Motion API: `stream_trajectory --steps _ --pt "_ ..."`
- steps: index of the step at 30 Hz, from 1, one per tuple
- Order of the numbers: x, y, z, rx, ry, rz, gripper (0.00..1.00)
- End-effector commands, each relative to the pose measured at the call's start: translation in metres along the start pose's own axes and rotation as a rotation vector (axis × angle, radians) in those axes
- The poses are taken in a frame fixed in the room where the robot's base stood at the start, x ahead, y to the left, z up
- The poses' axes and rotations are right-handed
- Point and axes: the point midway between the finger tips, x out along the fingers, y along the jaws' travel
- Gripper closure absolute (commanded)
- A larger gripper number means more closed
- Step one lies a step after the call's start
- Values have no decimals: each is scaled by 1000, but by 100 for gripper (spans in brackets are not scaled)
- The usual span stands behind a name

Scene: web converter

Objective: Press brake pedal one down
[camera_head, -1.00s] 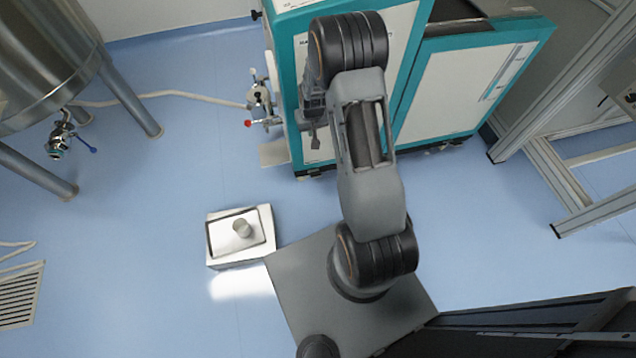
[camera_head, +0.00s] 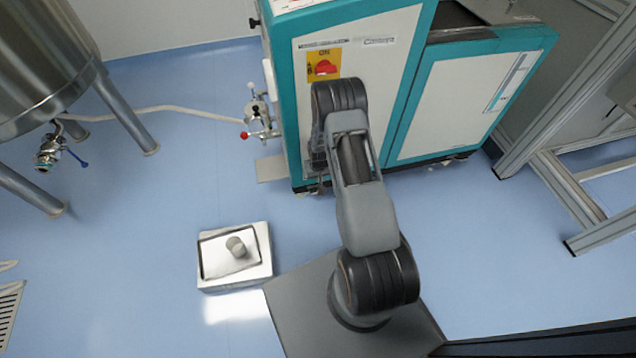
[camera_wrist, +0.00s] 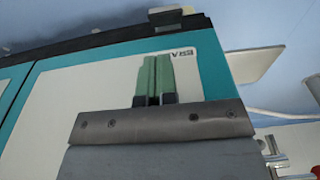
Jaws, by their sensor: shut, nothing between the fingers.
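My gripper (camera_wrist: 153,75) shows in the wrist view with its two green fingers shut together and nothing between them. It is in front of the pale front panel (camera_wrist: 100,85) of a teal-edged cabinet. A pale flat plate (camera_wrist: 256,63), pedal-like, sticks out low at the cabinet's side; it also shows in the head view (camera_head: 271,168), left of my arm. A smaller pale piece (camera_wrist: 180,14) juts from the dark base edge beyond the fingertips. I cannot tell which is brake pedal one. The fingers look apart from both pieces. In the head view my arm mostly hides the gripper.
The teal cabinet (camera_head: 285,110) carries a red switch on a yellow plate (camera_head: 323,66). A valve fitting (camera_head: 258,118) projects from its left side. A metal tank (camera_head: 40,60) stands at left. A low box (camera_head: 235,285) sits on the floor.

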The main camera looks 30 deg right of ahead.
Motion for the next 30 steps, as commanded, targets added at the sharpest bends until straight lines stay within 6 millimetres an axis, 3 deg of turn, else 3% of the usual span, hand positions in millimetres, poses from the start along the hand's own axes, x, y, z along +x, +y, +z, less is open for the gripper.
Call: stream_trajectory --steps 9,15,21,30 --pt "54 0 1 0 -1 0 100" --pt "79 0 1 0 0 0 100" --pt "91 0 0 0 0 0 100" --pt "92 0 0 0 0 0 100"
